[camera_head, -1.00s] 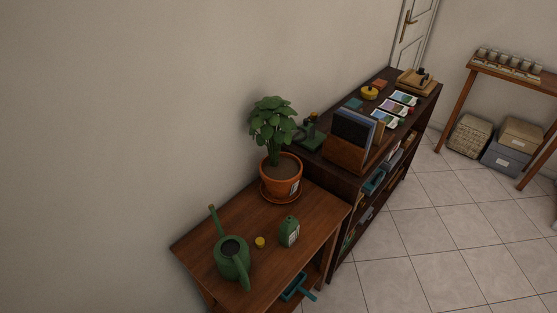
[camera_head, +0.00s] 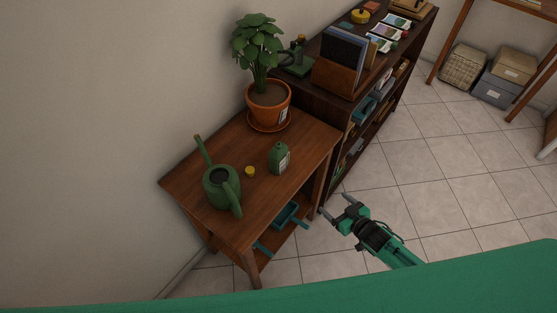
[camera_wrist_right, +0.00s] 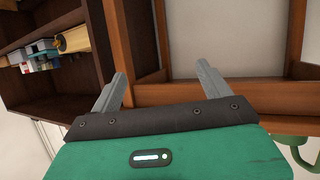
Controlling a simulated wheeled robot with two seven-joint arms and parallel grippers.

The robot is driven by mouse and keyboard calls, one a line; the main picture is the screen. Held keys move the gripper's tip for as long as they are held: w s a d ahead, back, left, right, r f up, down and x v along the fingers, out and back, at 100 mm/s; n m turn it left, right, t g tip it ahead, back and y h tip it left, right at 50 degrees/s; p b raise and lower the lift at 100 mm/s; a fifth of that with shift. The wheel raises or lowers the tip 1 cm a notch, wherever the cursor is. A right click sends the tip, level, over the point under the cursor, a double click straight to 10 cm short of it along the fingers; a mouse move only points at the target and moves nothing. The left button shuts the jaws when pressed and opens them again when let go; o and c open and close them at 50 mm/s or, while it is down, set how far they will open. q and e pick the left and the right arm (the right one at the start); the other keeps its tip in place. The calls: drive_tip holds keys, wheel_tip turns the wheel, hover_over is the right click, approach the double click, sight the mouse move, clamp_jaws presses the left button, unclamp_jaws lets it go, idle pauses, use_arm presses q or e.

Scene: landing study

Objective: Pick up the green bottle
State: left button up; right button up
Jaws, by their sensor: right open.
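The green bottle (camera_head: 279,158) stands upright on the small wooden table (camera_head: 255,194), with a pale label on its side. My right gripper (camera_head: 334,204) is open and empty, in front of and to the right of the table, over the floor and apart from the bottle. In the right wrist view the two fingers of my right gripper (camera_wrist_right: 160,88) are spread, facing the table's wooden frame (camera_wrist_right: 240,92). The bottle does not show in that view. My left gripper is not in view.
On the table are a green watering can (camera_head: 221,188), a yellow lid (camera_head: 249,171) and a potted plant (camera_head: 268,100). Teal tools (camera_head: 285,215) lie on its lower shelf. A dark bookcase (camera_head: 340,92) stands behind. The tiled floor (camera_head: 430,170) at right is open.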

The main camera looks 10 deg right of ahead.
drive_tip(key=w+a+r+n+y+b, duration=0.15)
drive_tip(key=a+r+y, duration=0.3)
drive_tip(key=r, duration=0.65)
drive_tip(key=n+y, duration=0.2)
drive_tip(key=y, duration=0.1)
approach(284, 162)
drive_tip(key=shift+h, duration=0.25)
drive_tip(key=x, duration=0.4)
drive_tip(key=r+p+x, duration=0.1)
drive_tip(key=x, duration=0.1)
drive_tip(key=p+x, duration=0.1)
drive_tip(key=x, duration=0.4)
drive_tip(key=shift+a+f, duration=0.2)
drive_tip(key=shift+w+a, duration=0.2)
drive_tip(key=shift+w, duration=0.05)
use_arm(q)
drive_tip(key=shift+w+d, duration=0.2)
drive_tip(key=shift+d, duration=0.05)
use_arm(e)
drive_tip(key=shift+c, duration=0.2)
